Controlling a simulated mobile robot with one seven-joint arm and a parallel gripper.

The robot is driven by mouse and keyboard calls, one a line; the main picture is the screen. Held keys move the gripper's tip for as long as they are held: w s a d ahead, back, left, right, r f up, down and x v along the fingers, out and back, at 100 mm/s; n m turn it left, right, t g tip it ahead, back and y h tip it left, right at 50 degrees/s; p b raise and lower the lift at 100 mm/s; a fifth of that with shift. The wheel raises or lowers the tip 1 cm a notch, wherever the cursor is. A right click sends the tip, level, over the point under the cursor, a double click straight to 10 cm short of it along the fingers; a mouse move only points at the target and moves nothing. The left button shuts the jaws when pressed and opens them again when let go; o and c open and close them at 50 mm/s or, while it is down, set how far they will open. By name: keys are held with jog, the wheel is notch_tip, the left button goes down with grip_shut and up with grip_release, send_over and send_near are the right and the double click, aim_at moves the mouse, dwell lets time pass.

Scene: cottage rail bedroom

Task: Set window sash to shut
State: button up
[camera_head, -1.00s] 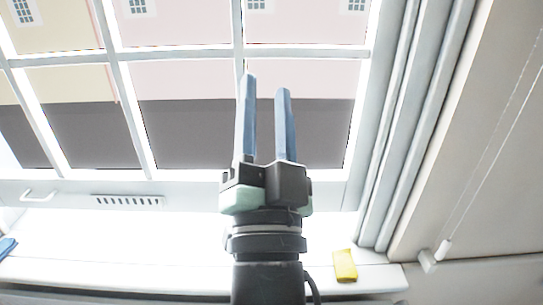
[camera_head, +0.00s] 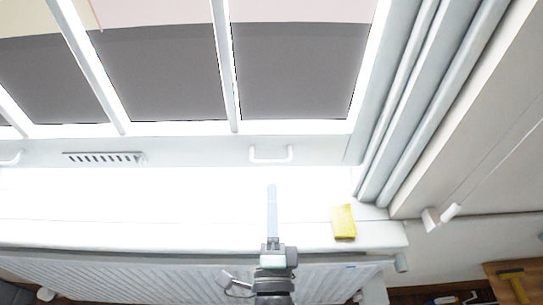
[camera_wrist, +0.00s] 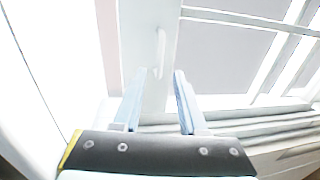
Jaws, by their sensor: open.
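The white window sash (camera_head: 205,151) has several glass panes and a bottom rail with a slotted vent. One white pull handle (camera_head: 270,155) is on the rail right of the vent. Another handle (camera_head: 9,159) is partly cut off at the left edge. Below the rail is a bright white band; I cannot tell in this view how much of it is opening or sill. My gripper (camera_head: 271,192) is below the right handle in the picture. In the wrist view, its two blue fingers (camera_wrist: 157,98) are apart and empty, with the handle (camera_wrist: 160,54) beyond their tips, apart from them.
A yellow block (camera_head: 343,222) lies on the sill's (camera_head: 150,237) right end. A white ribbed radiator (camera_head: 130,277) is below the sill. Pale vertical trim (camera_head: 425,90) and a wall with a hanging cord (camera_head: 500,165) bound the right side. A wooden surface (camera_head: 515,281) is at lower right.

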aim_at(271, 162)
jog(key=w, duration=0.3)
jog(key=w+r+p, duration=0.1)
jog(key=w, duration=0.5)
jog(key=shift+r, duration=0.25)
grip_shut()
dwell(1.0)
